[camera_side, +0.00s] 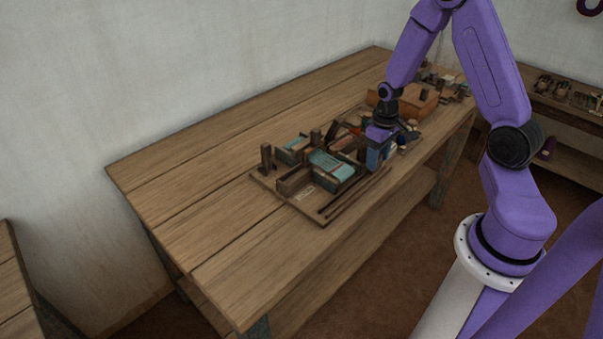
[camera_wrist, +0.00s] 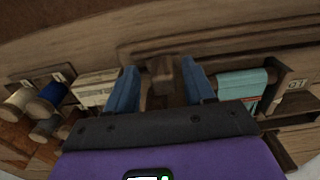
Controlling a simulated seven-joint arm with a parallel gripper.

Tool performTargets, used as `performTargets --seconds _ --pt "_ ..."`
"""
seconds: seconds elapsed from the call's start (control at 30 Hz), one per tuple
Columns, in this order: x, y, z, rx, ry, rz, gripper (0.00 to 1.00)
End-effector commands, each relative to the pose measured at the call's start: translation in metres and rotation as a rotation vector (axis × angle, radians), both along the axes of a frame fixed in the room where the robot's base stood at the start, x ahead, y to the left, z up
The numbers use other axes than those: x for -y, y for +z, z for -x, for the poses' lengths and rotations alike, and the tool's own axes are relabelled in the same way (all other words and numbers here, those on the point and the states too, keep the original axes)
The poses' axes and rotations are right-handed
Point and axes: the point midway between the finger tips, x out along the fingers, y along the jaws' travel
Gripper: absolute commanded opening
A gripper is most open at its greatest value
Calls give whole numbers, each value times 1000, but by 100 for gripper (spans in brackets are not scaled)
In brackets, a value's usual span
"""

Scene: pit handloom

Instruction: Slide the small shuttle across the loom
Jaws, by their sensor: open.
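The loom sits on a wooden base board (camera_side: 345,204) on the table, with teal cloth (camera_side: 333,165) stretched in it; this cloth also shows right of my fingers in the wrist view (camera_wrist: 240,84). My gripper (camera_side: 376,156) is low at the loom's right end, its blue fingers pointing down. In the wrist view my gripper (camera_wrist: 160,68) is open, with a small brown wooden block (camera_wrist: 162,74) showing between the fingers. I cannot tell whether this block is the small shuttle or part of the loom. No grip on it shows.
The wooden table (camera_side: 190,190) is clear to the left of the loom. An orange-brown box (camera_side: 418,102) stands behind my gripper. In the wrist view a blue spool (camera_wrist: 53,92) and a cream spool (camera_wrist: 18,98) lie at left. A shelf (camera_side: 560,108) stands at the far right.

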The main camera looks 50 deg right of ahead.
Motion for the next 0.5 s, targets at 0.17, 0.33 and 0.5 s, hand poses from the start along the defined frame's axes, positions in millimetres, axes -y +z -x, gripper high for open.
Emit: performTargets --seconds 0.17,0.33,0.5 --pt "0 4 0 1 1 0 53" --pt "0 17 -1 2 1 0 53" --pt "0 30 -1 2 0 0 53"
